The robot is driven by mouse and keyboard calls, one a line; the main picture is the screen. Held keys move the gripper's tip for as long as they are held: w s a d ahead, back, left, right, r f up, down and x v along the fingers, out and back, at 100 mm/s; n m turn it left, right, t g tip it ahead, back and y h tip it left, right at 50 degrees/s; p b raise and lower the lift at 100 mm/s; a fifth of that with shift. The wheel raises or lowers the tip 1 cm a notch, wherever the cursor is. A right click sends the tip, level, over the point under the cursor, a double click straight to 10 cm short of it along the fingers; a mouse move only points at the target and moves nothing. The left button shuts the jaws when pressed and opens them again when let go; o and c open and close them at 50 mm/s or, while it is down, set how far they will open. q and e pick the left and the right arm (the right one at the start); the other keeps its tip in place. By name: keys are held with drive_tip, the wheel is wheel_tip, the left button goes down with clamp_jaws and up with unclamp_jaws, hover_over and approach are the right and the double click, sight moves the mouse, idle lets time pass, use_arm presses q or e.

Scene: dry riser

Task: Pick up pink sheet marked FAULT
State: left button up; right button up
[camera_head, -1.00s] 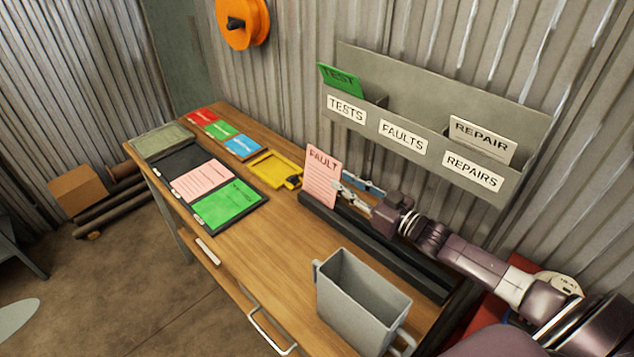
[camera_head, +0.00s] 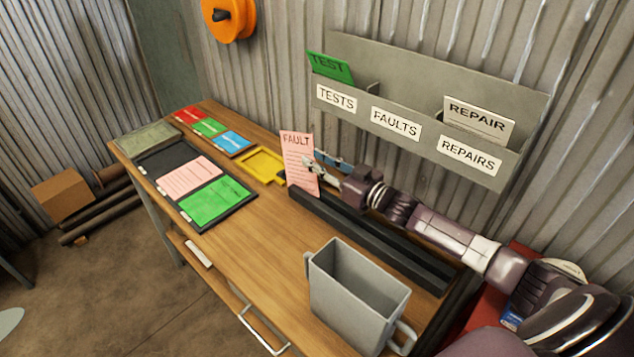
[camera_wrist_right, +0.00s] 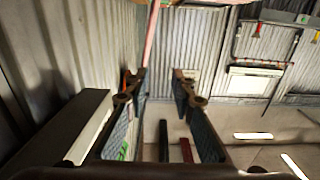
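The pink sheet marked FAULT (camera_head: 297,155) stands upright at the far left end of a long dark rail (camera_head: 375,240) on the wooden bench. My right gripper (camera_head: 313,167) is at the sheet's right edge in the head view, with a fingertip overlapping that edge. In the right wrist view the sheet (camera_wrist_right: 152,35) shows edge-on as a thin pink strip, near the left fingertip. The fingers of my right gripper (camera_wrist_right: 163,80) are spread apart there with a gap to the right one. My left gripper is in neither view.
A grey wall rack (camera_head: 420,95) labelled TESTS, FAULTS and REPAIRS hangs behind the arm, with a green TEST card and a white REPAIR card. A grey bin (camera_head: 355,295) stands in front. A yellow tray (camera_head: 262,163) and a dark board with pink and green sheets (camera_head: 215,202) lie left.

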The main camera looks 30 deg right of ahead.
clamp_jaws()
drive_tip(key=c, duration=0.5)
unclamp_jaws()
drive_tip(key=shift+c, duration=0.2)
drive_tip(key=o, duration=0.6)
drive_tip(key=shift+a, duration=0.1)
drive_tip(key=shift+s, duration=0.1)
